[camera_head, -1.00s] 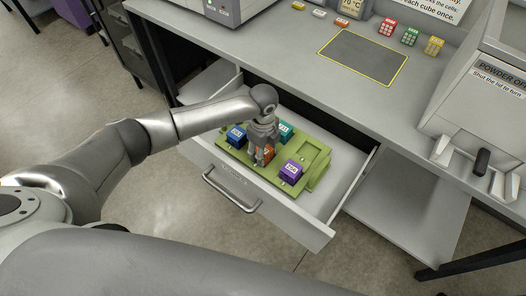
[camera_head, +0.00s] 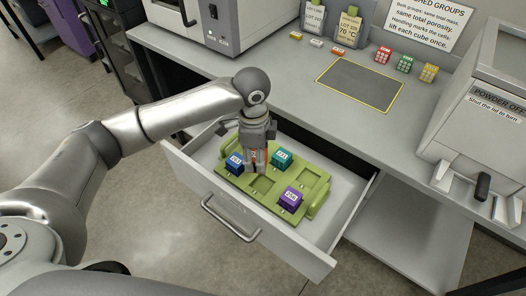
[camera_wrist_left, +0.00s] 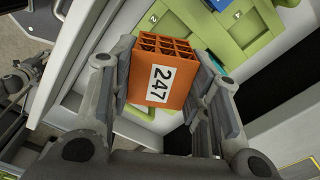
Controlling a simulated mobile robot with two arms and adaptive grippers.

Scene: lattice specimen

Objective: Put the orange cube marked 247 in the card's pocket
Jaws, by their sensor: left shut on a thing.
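My left gripper (camera_head: 255,172) is shut on the orange cube (camera_wrist_left: 163,75). The cube's white label reads 247 in the left wrist view, and its open lattice face shows at the top. In the head view the fingers hide most of the cube, just above the green tray (camera_head: 247,188). Two tagged cards stand at the back of the bench: one on the left (camera_head: 314,15) and one on the right (camera_head: 348,28) reading 70 °C. Their small print is hard to read, and I cannot tell which one has the pocket. My right gripper is not in view.
The tray sits in an open drawer (camera_head: 320,245) with blue (camera_head: 235,166), teal (camera_head: 281,160) and purple (camera_head: 290,200) cubes. Red (camera_head: 383,53), green (camera_head: 404,63) and yellow (camera_head: 428,73) cubes stand on the bench beside a yellow-edged grey mat (camera_head: 360,86).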

